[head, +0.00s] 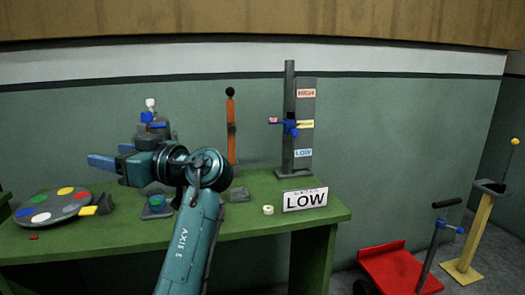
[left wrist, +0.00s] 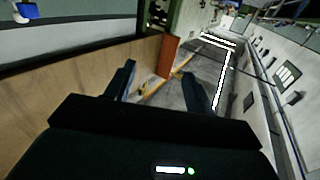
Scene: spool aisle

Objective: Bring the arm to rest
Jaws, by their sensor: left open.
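My left arm (head: 190,240) comes up from the bottom of the head view and bends left at the wrist. My left gripper (head: 106,155) is raised above the left part of the green bench, its blue fingers pointing left. In the left wrist view the two dark fingers of this gripper (left wrist: 158,82) stand apart with nothing between them, and floor and wall show beyond. My right gripper is in neither view.
A red cart (head: 395,270) and yellow post (head: 468,240) stand right.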

